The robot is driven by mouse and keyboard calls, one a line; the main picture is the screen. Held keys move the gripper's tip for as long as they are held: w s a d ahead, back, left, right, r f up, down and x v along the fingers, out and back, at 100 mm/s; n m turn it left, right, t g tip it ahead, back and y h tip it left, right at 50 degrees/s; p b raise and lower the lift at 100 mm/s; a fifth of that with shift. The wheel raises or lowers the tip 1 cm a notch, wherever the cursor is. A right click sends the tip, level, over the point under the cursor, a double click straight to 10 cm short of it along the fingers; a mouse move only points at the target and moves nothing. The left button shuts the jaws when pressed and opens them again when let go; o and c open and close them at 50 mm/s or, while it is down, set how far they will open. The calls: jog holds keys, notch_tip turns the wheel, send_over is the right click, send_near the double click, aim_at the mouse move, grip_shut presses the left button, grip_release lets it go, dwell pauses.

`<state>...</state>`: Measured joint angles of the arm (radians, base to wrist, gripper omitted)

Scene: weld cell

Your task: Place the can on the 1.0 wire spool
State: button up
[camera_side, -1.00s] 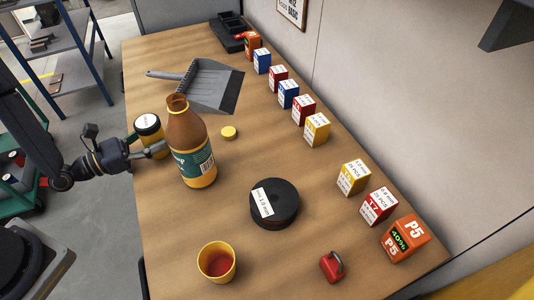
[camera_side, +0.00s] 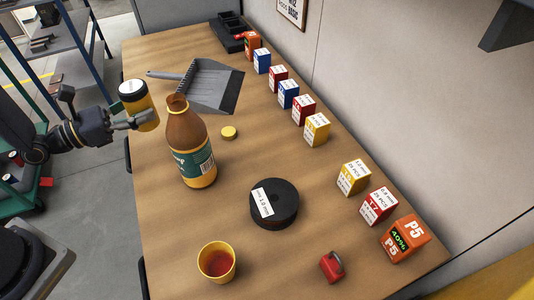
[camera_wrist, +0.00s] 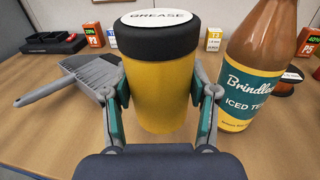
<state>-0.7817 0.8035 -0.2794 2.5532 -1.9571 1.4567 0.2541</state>
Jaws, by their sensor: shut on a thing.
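The can (camera_side: 138,106) is yellow with a black lid and a white label reading GREASE, clear in the wrist view (camera_wrist: 158,85). My gripper (camera_side: 133,121) is shut on its sides, and the can is upright, raised near the table's left edge. The 1.0 wire spool (camera_side: 274,205) is a flat black disc with a white label, lying on the table to the right and nearer the camera. In the wrist view, a dark spool (camera_wrist: 287,86) shows partly behind the bottle.
A brown iced tea bottle (camera_side: 188,150) stands between the can and the spool. Several small boxes (camera_side: 317,129) line the back edge. Table around the spool is clear.

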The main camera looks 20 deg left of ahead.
jog(key=s+d+r+m+g+h, duration=0.2)
jog(key=d+r+g, duration=0.1)
jog(key=r, duration=0.3)
jog(key=s+d+r+m+g+h, duration=0.2)
jog(key=d+r, duration=0.1)
jog(key=r, duration=0.3)
jog(key=m+g+h, duration=0.3)
jog(key=m+g, duration=0.2)
jog(key=g, duration=0.2)
send_over(266, 216)
notch_tip(266, 216, down, 13)
jog(key=shift+r, duration=0.15)
jog(key=shift+f, duration=2.05)
